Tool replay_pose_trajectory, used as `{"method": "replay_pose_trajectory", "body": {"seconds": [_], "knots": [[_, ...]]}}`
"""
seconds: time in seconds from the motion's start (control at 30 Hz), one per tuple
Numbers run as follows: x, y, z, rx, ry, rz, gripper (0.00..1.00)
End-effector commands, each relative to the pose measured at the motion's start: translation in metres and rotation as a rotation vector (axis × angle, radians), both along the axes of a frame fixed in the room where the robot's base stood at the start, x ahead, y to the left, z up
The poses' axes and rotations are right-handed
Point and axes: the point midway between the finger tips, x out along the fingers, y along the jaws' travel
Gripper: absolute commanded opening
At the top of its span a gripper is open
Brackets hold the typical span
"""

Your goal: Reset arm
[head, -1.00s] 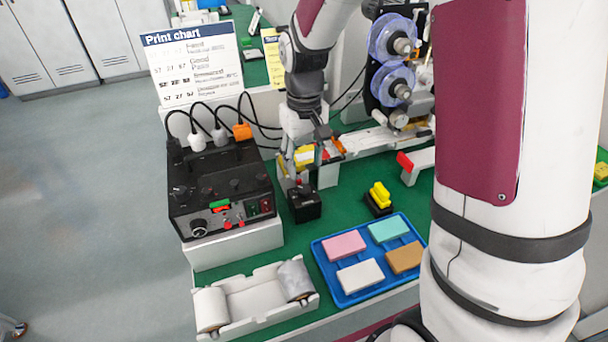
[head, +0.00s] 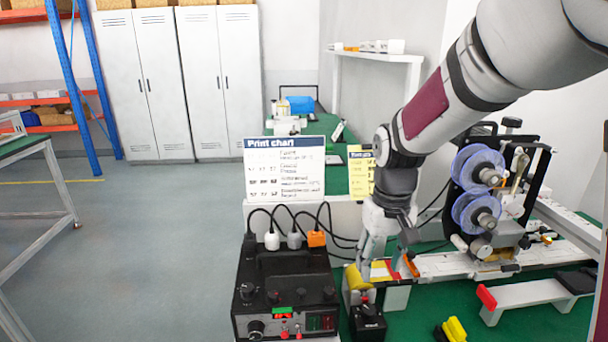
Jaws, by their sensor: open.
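My arm (head: 455,95) reaches in from the upper right over the green bench. My gripper (head: 385,258) points down at its end, in front of the yellow card and right of the black control box. It is open. Its fingertips are close to a yellow and red part (head: 381,270) on a white stand (head: 396,297); I cannot tell whether they touch it. The fingers are small and partly overlap the things behind them.
The black control box (head: 285,290) with cables stands at left, the print chart (head: 285,168) behind it. The coder machine with blue reels (head: 478,172) is close on the right. A black block (head: 369,322) and a yellow-handled stamp (head: 455,329) are in front.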

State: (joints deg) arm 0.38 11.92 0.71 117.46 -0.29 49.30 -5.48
Motion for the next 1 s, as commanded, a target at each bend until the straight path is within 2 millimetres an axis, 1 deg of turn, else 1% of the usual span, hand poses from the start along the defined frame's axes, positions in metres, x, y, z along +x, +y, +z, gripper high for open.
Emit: {"method": "replay_pose_trajectory", "body": {"seconds": [0.03, 0.17, 0.2, 0.3, 0.43, 0.6, 0.7, 0.83, 0.9, 1.0], "knots": [[-0.010, 0.000, 0.016, -0.001, -0.022, -0.005, 0.47], [-0.044, -0.002, 0.053, -0.002, -0.077, -0.020, 0.47], [-0.056, -0.002, 0.062, -0.002, -0.092, -0.024, 0.47], [-0.085, -0.003, 0.084, -0.001, -0.134, -0.038, 0.47], [-0.124, -0.003, 0.106, 0.001, -0.187, -0.054, 0.47], [-0.175, -0.004, 0.123, 0.005, -0.256, -0.076, 0.47], [-0.200, -0.005, 0.127, 0.008, -0.292, -0.086, 0.47], [-0.223, -0.005, 0.127, 0.012, -0.325, -0.095, 0.47], [-0.231, -0.005, 0.126, 0.013, -0.335, -0.099, 0.47], [-0.236, -0.005, 0.126, 0.015, -0.342, -0.102, 0.47]]}}
